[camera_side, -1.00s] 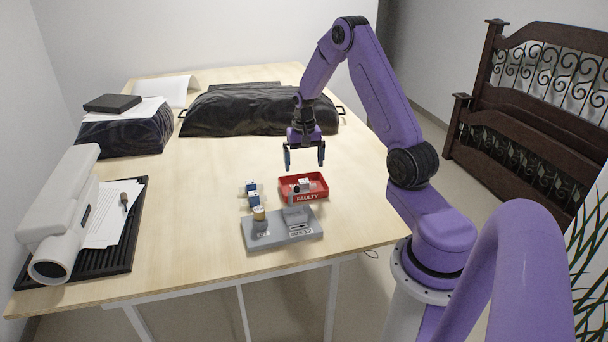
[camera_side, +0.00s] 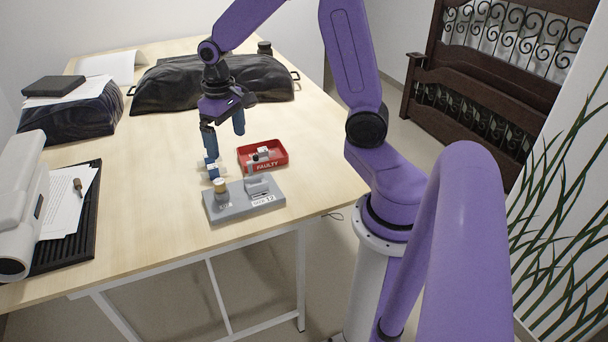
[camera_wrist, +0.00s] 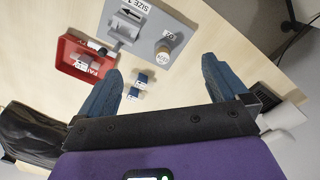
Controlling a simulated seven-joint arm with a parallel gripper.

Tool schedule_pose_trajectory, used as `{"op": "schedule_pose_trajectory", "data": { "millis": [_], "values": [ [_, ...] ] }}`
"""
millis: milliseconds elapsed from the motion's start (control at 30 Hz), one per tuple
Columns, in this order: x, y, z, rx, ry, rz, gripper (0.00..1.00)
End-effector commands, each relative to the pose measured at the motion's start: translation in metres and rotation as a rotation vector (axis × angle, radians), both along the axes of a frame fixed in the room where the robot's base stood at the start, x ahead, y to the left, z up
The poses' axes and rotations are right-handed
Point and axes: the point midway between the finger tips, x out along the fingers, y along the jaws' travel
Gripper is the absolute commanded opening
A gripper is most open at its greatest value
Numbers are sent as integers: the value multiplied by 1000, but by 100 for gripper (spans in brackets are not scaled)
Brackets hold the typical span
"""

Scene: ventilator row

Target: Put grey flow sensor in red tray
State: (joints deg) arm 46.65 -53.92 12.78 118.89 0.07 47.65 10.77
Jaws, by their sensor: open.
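The red tray (camera_side: 276,168), marked FAULTY, stands on the table behind a grey fixture plate; it also shows in the wrist view (camera_wrist: 66,58). Small white and grey pieces (camera_side: 263,154) lie in it, with a dark-ended part near its left side. I cannot tell for sure which piece is the grey flow sensor. My gripper (camera_side: 225,143) is open and empty, fingers pointing down, left of the tray. Two small blue-and-white parts (camera_wrist: 138,85) lie on the table below it, between the fingers in the wrist view. In the side view one finger partly hides them (camera_side: 212,171).
The grey fixture plate (camera_side: 236,208) carries a raised grey cradle (camera_side: 256,186) and a tan cylinder with a white top (camera_side: 220,187). A black bag (camera_side: 190,84) lies at the back. A black rack with papers (camera_side: 72,215) is at the left. Table between rack and parts is clear.

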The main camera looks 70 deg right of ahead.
Motion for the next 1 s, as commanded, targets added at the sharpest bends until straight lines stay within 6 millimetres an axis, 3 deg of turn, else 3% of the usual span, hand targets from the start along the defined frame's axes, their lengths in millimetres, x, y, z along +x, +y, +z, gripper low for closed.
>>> {"op": "schedule_pose_trajectory", "data": {
  "millis": [33, 200, 400, 600, 700, 833, 1000],
  "values": [
    [-14, 21, 6, 1, -4, 90, 100],
    [-66, 72, 19, 1, -9, 364, 100],
    [-137, 106, 28, 4, -14, 688, 100],
    [-200, 115, 31, 8, -18, 976, 100],
    [-220, 114, 31, 8, -19, 1075, 100],
    [-234, 112, 31, 9, -18, 1145, 100],
    [-237, 111, 30, 8, -17, 1163, 100]
  ]
}}
